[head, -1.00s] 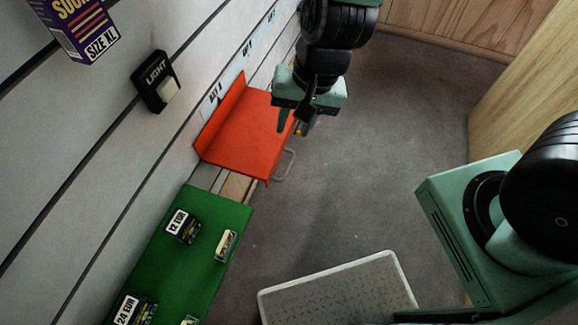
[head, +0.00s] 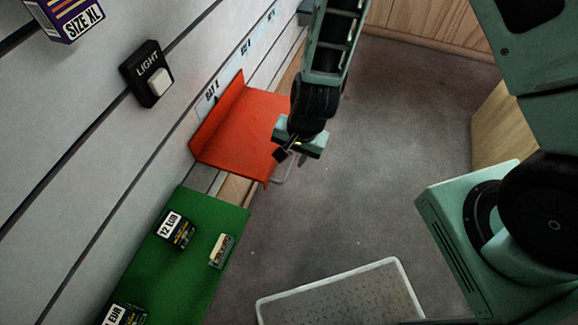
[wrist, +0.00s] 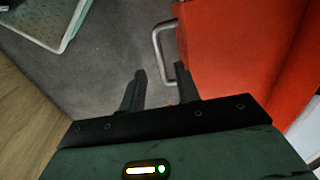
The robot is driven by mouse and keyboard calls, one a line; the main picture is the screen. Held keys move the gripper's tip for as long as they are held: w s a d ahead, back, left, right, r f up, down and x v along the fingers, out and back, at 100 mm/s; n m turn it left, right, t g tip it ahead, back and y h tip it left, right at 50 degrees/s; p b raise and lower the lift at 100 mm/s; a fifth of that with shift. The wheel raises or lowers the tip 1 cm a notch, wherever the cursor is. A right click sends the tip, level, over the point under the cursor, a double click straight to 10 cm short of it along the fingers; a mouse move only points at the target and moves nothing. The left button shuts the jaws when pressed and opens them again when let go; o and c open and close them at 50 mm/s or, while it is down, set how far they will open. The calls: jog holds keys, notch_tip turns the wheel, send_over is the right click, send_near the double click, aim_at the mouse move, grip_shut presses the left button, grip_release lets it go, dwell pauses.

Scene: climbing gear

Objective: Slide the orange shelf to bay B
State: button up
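The orange shelf (head: 240,126) sits on the wall rail, beside a small bay label (head: 207,99) whose letter I cannot read surely. Its grey loop handle (head: 285,173) sticks out from the front edge. My gripper (head: 284,156) is at the shelf's front edge, near the handle; its fingers are largely hidden in the head view. In the wrist view my gripper (wrist: 162,74) is open, with two dark fingers apart. The handle (wrist: 158,48) shows just beyond the fingertips, partly between them in the picture; nothing is gripped. The orange shelf (wrist: 240,55) fills the right side.
A green shelf (head: 205,215) with small priced boxes stands on the near side of the orange shelf. More bay labels (head: 246,46) run along the wall farther away. A light switch (head: 150,76) is on the wall. A pale tray (head: 340,290) lies on the floor.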

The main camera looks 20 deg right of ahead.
aim_at(288, 170)
jog(key=shift+w+a+f, duration=0.1)
jog(key=shift+a+f, duration=0.05)
jog(key=shift+f, duration=0.7)
jog(key=shift+w+a+f, duration=0.1)
jog(key=shift+f, duration=0.8)
jog(key=shift+w+a+f, duration=0.1)
jog(key=shift+a+f, duration=0.05)
jog(key=shift+f, duration=0.7)
grip_shut()
